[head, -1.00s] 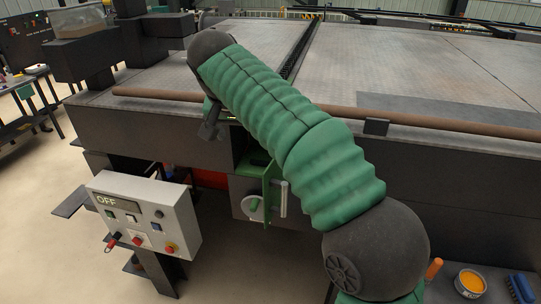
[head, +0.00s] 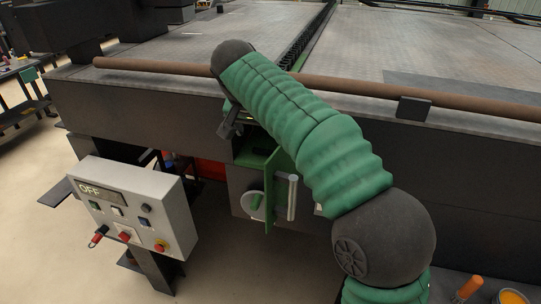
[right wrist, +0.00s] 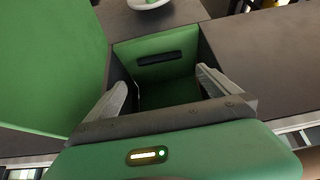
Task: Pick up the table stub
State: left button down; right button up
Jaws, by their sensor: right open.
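I cannot make out a table stub for certain in either view. My right gripper (head: 229,126) hangs at the front edge of the large metal table (head: 180,48), mostly hidden by its own arm in the head view. In the right wrist view the right gripper (right wrist: 160,80) is open and empty, its two pale fingers apart. It is over a small open compartment with a green inside (right wrist: 165,92) and a dark slot (right wrist: 160,58) in the far wall. A large green panel (right wrist: 50,60) stands beside it at left. My left gripper is not in view.
A brown pipe (head: 330,85) runs along the table's front edge. A control box reading OFF (head: 135,208) stands at lower left. Floor at lower left is clear.

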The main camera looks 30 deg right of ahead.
aim_at(269, 154)
jog(key=x, duration=0.4)
jog(key=shift+s, duration=0.15)
jog(key=x, duration=0.5)
jog(key=shift+w+a+f, duration=0.15)
jog(key=shift+w+f, duration=0.1)
jog(key=shift+f, duration=0.1)
jog(key=shift+w+d+f, duration=0.1)
jog(key=shift+d+f, duration=0.15)
jog(key=shift+d, duration=0.05)
jog(key=shift+c, duration=1)
jog(key=c, duration=1.2)
jog(key=shift+o, duration=0.2)
jog(key=shift+r, duration=0.1)
